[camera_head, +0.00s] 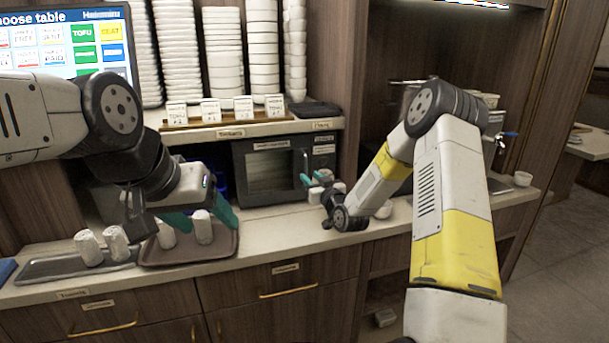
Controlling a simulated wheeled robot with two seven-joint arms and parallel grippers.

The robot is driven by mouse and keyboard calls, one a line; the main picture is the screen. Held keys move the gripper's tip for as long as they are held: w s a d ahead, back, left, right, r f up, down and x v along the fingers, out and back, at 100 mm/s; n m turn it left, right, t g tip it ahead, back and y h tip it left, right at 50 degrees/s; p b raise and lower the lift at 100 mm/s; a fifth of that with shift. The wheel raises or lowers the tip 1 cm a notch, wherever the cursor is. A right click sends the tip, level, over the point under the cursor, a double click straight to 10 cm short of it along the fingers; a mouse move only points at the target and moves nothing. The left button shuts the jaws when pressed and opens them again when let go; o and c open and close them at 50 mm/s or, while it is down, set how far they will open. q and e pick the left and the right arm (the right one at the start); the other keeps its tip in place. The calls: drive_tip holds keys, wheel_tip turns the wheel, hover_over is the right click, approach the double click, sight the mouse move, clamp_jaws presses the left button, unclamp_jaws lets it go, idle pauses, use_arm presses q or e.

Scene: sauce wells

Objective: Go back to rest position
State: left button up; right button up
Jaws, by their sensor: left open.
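My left gripper (213,222) is open, its teal fingers pointing down over the brown tray (190,256) at the left of the counter. A white cylinder (203,228) stands on the tray between or just behind the fingers; I cannot tell whether they touch it. Another white cylinder (165,237) stands beside it, partly hidden by the gripper. My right gripper (311,180) is small and partly turned away in front of the microwave, near small white cups (340,187). Whether it is open or holds anything is unclear.
Two more white cylinders (88,248) stand on a grey tray (60,268) at the left. A black microwave (270,171) sits behind the counter (275,234). Tall cup stacks (223,60) and a menu screen (60,45) are above. The counter between the brown tray and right arm is clear.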

drive_tip(key=v, duration=0.2)
drive_tip(key=shift+s+d, duration=0.1)
drive_tip(key=shift+s, duration=0.2)
drive_tip(key=s+d+r+g+h, duration=0.2)
drive_tip(key=s+d+r+g, duration=0.1)
drive_tip(key=s+r, duration=0.45)
drive_tip(key=s+d+r+g+h, duration=0.2)
drive_tip(key=s+r+g, duration=0.1)
drive_tip(key=s+r, duration=0.4)
drive_tip(key=s+d+m+g, duration=0.2)
drive_tip(key=s+m+g, duration=0.1)
drive_tip(key=s, duration=2.3)
drive_tip(key=shift+s+g, duration=0.25)
drive_tip(key=shift+g, duration=0.65)
drive_tip(key=shift+r, duration=0.1)
